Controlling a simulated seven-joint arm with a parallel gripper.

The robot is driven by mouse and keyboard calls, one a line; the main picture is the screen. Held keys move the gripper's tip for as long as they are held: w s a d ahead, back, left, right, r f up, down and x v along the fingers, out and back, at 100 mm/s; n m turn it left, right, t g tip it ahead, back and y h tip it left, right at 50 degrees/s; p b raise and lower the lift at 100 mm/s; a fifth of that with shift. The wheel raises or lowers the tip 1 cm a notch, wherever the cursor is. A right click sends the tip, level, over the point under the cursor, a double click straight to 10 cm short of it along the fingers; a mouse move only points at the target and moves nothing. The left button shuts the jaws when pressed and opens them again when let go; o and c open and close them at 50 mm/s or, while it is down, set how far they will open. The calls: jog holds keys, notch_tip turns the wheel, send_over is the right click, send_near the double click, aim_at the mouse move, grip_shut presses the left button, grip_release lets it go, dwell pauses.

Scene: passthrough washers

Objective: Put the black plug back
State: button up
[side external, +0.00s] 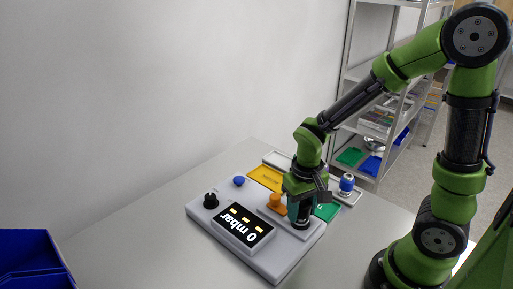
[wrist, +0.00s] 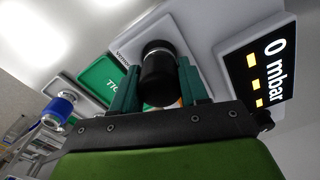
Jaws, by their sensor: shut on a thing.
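The black plug (wrist: 159,74) is a dark cylinder between the two green fingers of my gripper (wrist: 153,88) in the wrist view. The fingers are shut on its sides. In the side external view my gripper (side external: 301,212) points down over the right part of the grey device (side external: 268,262), with the plug's dark lower end (side external: 302,224) low at the device's top. The plug looks upright there. Whether it is seated in an opening or just above the surface cannot be told. A partly covered label on a pale plate shows beside the plug in the wrist view.
The device carries a display (side external: 242,226) reading 0 mbar, a black knob (side external: 211,200) and an orange part (side external: 275,202). A yellow tray (side external: 266,177), a green tray (side external: 327,211) and a blue-topped part (side external: 347,183) lie behind. A blue bin (side external: 32,257) stands front left.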

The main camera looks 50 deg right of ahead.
aim_at(303, 201)
notch_tip(303, 201, up, 8)
jog(key=shift+d+f, duration=0.1)
jog(key=shift+f, duration=0.05)
jog(key=w+d+f+m, duration=0.2)
jog(key=w+d+m, duration=0.7)
jog(key=w+d, duration=1.35)
jog(key=f, duration=0.3)
jog(key=w+a+f, duration=0.1)
jog(key=f, duration=0.5)
jog(key=shift+w+a+f, duration=0.15)
jog(key=shift+a+f, duration=0.1)
jog(key=shift+f, duration=0.15)
jog(key=shift+f, duration=0.15)
jog(key=o, duration=1.2)
